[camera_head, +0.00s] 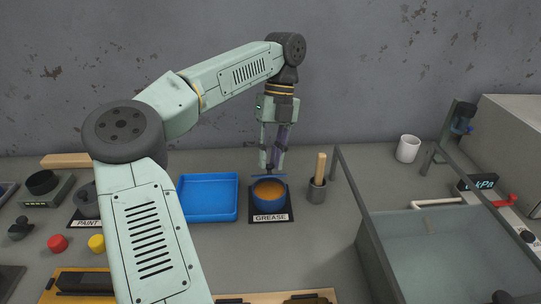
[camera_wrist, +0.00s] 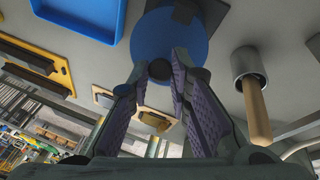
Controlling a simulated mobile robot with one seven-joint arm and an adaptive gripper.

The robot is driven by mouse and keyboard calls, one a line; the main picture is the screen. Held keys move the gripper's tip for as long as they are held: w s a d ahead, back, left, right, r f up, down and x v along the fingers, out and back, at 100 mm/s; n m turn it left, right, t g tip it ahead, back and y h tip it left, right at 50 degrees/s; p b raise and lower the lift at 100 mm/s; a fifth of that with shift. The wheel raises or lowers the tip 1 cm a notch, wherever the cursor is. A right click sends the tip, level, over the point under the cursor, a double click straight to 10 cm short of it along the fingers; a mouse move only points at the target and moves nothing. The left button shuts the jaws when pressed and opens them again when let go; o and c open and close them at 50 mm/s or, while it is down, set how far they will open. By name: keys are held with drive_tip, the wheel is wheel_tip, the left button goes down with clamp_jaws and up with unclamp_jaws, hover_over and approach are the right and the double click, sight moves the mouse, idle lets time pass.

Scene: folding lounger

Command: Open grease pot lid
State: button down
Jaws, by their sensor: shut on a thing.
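The grease pot (camera_head: 268,205) is a round blue pot on a dark base labelled GREASE in the head view. Its top is open and brown grease (camera_head: 268,189) shows inside. The blue lid (camera_head: 256,177) is seen nearly edge-on just above the pot's far side, apart from the rim. In the wrist view the lid (camera_wrist: 192,45) is a blue disc with a dark knob (camera_wrist: 160,69). My gripper (camera_head: 271,167) points down and is shut on the lid's knob. Its purple-padded fingers (camera_wrist: 160,82) flank the knob in the wrist view, where the lid hides the pot.
A blue tray (camera_head: 208,214) stands left of the pot. A grey cup with a wooden handle (camera_head: 317,190) stands close on the right. A glass-sided tank (camera_head: 440,235) and white mug (camera_head: 408,148) are farther right. Bare counter lies in front of the pot.

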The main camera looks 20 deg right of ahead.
drive_tip(key=c, duration=1.5)
unclamp_jaws()
drive_tip(key=shift+o, duration=0.2)
drive_tip(key=v, duration=0.7)
drive_tip(key=shift+r, duration=0.25)
drive_tip(key=shift+d, duration=0.1)
